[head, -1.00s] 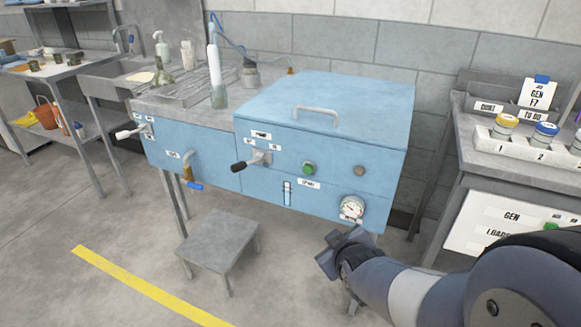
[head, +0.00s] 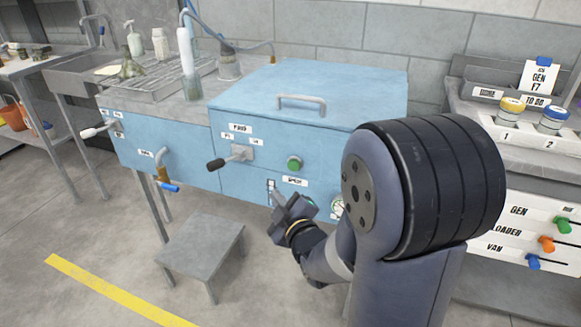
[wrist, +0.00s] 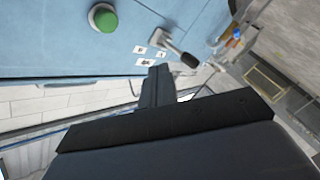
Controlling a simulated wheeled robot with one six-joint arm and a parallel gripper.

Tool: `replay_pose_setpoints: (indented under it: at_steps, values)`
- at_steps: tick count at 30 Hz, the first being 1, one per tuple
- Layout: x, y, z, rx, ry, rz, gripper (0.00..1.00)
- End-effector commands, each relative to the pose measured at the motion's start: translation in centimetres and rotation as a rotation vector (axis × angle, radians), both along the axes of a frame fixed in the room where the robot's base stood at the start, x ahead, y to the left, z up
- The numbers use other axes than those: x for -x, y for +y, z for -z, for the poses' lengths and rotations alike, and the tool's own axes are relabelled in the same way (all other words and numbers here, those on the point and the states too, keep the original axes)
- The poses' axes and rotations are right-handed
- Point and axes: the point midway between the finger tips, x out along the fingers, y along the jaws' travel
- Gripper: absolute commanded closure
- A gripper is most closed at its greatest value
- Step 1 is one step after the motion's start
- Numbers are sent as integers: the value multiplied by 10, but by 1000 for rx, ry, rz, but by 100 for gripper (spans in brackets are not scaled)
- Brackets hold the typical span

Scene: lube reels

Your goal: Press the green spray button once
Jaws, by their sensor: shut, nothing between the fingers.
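The green button (head: 294,163) sits on the front of the blue cabinet (head: 330,95), above a label that seems to read SPRAY. It also shows at the top left of the wrist view (wrist: 104,20), domed in a pale ring. My gripper (head: 277,197) is shut and empty in front of the cabinet, below and slightly left of the button in the head view. In the wrist view the closed fingers (wrist: 156,86) point toward the panel, apart from the button.
A black-handled lever (head: 228,158) juts out left of the button. A gauge (head: 337,206) is partly hidden by my arm. A grey step stool (head: 202,245) stands on the floor below. A shelf with jars (head: 510,107) is at the right.

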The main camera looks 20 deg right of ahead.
Motion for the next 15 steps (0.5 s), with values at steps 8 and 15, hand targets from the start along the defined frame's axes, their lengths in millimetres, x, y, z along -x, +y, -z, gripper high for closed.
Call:
replay_pose_setpoints:
  at_steps: [8,15]
  values:
    - [-6,-4,-1,-1,2,2,100]
    - [-31,-23,-2,-3,4,4,100]
